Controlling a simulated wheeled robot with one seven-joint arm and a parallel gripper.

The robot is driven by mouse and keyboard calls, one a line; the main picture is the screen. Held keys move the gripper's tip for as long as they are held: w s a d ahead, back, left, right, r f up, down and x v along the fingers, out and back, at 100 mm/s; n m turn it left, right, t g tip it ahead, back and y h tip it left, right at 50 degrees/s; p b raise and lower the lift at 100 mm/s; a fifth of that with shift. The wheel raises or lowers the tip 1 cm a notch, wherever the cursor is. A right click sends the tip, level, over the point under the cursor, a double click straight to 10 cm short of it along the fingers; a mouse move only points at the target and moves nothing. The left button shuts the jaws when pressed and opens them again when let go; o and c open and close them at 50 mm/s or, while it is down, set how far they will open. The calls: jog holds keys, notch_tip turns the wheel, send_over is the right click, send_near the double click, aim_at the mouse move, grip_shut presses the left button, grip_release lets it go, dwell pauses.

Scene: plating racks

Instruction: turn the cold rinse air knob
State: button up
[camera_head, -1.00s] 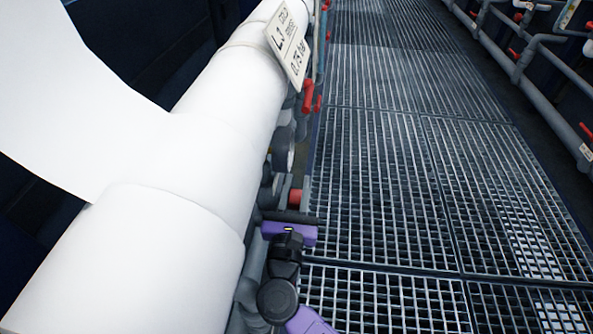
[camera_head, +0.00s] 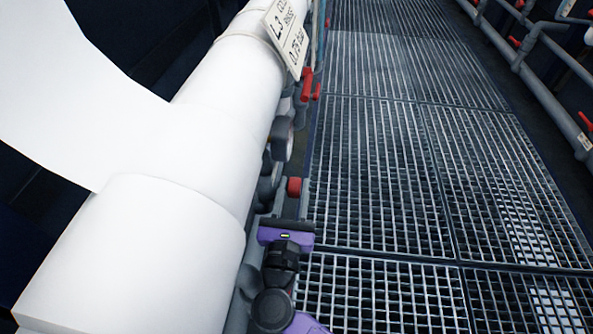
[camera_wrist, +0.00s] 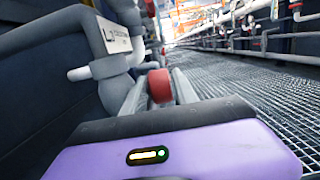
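A red round knob (camera_head: 294,187) sits low beside the large white pipe in the head view. It also shows in the middle of the wrist view (camera_wrist: 159,86). My gripper (camera_head: 290,200), purple with a dark front bar, is just in front of it on the near side. Its two grey fingers are spread, one on each side of the knob in the wrist view. Some space shows between the fingers and the red surface, but contact cannot be told for sure. A white sign (camera_head: 288,32) on the pipe reads L2, cold rinse, 0.75 bar.
The thick white pipe (camera_head: 190,165) fills the left. Round gauges (camera_head: 282,139) and red lever handles (camera_head: 308,86) line its right side beyond the knob. The metal grating walkway (camera_head: 385,165) on the right is clear. More pipes (camera_head: 550,105) run along the far right.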

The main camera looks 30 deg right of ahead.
aim_at(293, 195)
jog(key=shift+p+v, duration=0.45)
jog(key=shift+v, duration=1.55)
jog(key=shift+r, duration=0.1)
